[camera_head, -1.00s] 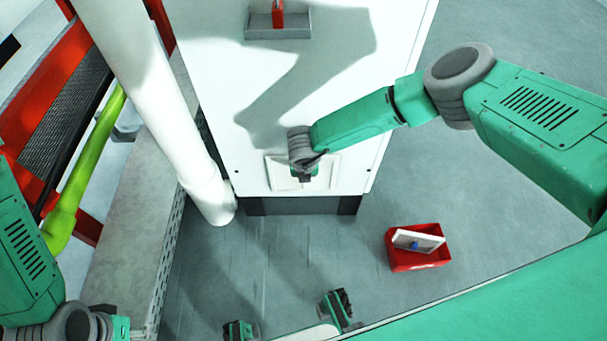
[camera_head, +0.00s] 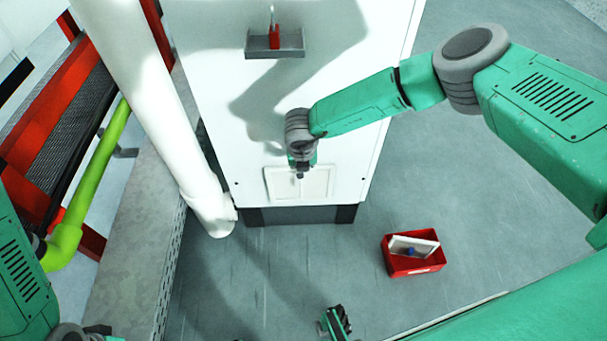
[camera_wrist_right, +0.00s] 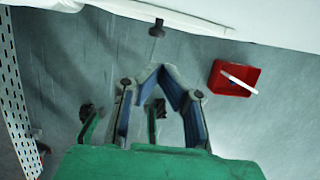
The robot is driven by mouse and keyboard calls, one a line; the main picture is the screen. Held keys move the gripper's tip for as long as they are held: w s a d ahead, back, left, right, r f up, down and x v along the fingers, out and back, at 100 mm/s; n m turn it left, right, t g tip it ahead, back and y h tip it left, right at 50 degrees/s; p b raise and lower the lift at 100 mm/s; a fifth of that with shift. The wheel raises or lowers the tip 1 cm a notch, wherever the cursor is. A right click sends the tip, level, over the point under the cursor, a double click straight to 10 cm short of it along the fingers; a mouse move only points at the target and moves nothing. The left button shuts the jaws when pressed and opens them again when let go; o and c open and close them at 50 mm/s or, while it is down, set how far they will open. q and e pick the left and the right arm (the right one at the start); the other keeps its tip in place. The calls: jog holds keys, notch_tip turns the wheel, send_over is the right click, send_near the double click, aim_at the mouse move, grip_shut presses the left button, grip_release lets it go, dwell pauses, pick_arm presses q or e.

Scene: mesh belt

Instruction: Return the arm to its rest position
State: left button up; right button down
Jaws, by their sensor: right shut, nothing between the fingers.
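My right arm reaches in from the right in the head view. Its gripper (camera_head: 301,174) points down in front of a framed square (camera_head: 322,184) low on the white cabinet (camera_head: 345,150). In the right wrist view the fingers (camera_wrist_right: 157,72) come together at their tips with nothing between them. Whether the gripper touches the cabinet I cannot tell. Part of my left arm shows at the lower left edge of the head view; its fingers are out of the picture.
A red crate (camera_head: 412,270) on the floor holds a tilted white panel (camera_head: 425,245) with a blue part. A small shelf (camera_head: 262,53) with a red item (camera_head: 274,37) is on the cabinet. A white pipe (camera_head: 160,115) and the belt frame (camera_head: 45,150) stand left.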

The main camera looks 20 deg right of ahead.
jog(key=s+n+t+y, duration=0.1)
jog(key=s+n, duration=1.8)
jog(key=n, duration=0.5)
jog(key=s+d+r+n+g, duration=0.1)
jog(key=s+d+r+n, duration=0.1)
jog(key=s+d+n, duration=0.3)
jog(key=s+d+r+n+g, duration=0.2)
jog(key=s+d+n, duration=0.4)
jog(key=s+n, duration=0.4)
jog(key=shift+s+r, duration=0.75)
jog(key=shift+s, duration=0.25)
jog(key=shift+w+a, duration=0.1)
jog(key=shift+a, duration=0.15)
jog(key=shift+d, duration=0.25)
